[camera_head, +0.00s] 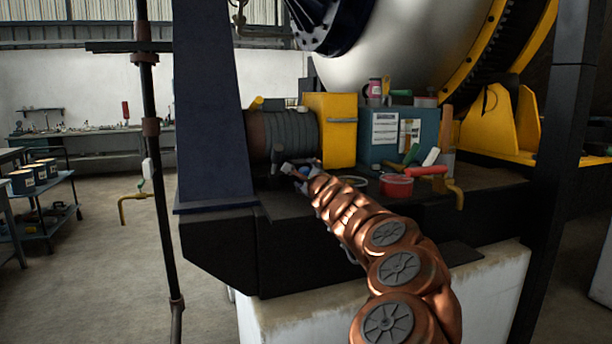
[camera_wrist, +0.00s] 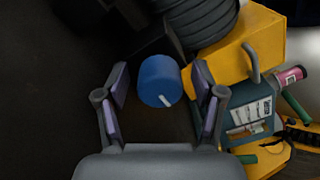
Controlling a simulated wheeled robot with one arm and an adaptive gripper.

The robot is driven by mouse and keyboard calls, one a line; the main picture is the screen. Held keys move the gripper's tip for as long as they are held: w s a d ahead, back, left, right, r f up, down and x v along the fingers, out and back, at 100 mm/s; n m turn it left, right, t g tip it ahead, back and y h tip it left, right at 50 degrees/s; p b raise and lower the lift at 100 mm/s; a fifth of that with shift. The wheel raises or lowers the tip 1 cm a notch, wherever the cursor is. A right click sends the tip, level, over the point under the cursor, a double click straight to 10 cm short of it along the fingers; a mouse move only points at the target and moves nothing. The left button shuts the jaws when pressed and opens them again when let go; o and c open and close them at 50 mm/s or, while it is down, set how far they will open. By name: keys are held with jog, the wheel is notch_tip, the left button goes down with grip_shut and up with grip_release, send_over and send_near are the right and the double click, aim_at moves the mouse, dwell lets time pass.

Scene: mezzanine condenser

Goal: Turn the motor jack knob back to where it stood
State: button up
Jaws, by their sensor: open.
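The motor jack knob is a blue round knob (camera_wrist: 158,82) with a white mark near its lower edge in the wrist view. In the head view a small bit of blue (camera_head: 304,171) shows at the end of my arm, mostly hidden by my gripper. My gripper (camera_wrist: 161,84) is open, with one finger on each side of the knob. A dark gap shows left of the knob, and a narrower gap shows on the right. I cannot tell whether either finger touches it.
The ribbed grey motor (camera_head: 285,135) stands behind the knob, beside a yellow box (camera_head: 331,128). A teal case (camera_head: 381,150), a red tub (camera_head: 396,186) and a red-handled tool (camera_head: 427,171) lie to the right. A dark blue column (camera_head: 211,110) rises to the left.

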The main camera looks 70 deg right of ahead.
jog(key=shift+c, duration=0.2)
jog(key=c, duration=1.1)
jog(key=shift+r, duration=0.1)
jog(key=m+p, duration=0.2)
jog(key=p, duration=0.1)
jog(key=shift+r+m, duration=0.1)
jog(key=shift+m, duration=0.2)
jog(key=m+p, duration=0.2)
jog(key=m, duration=0.4)
jog(key=shift+y+p, duration=0.3)
jog(key=shift+p, duration=0.05)
jog(key=m+p, duration=0.2)
jog(key=m, duration=0.2)
jog(key=shift+m, duration=0.3)
jog(key=shift+s+m+p, duration=0.1)
jog(key=shift+m+p, duration=0.7)
jog(key=shift+m, duration=1)
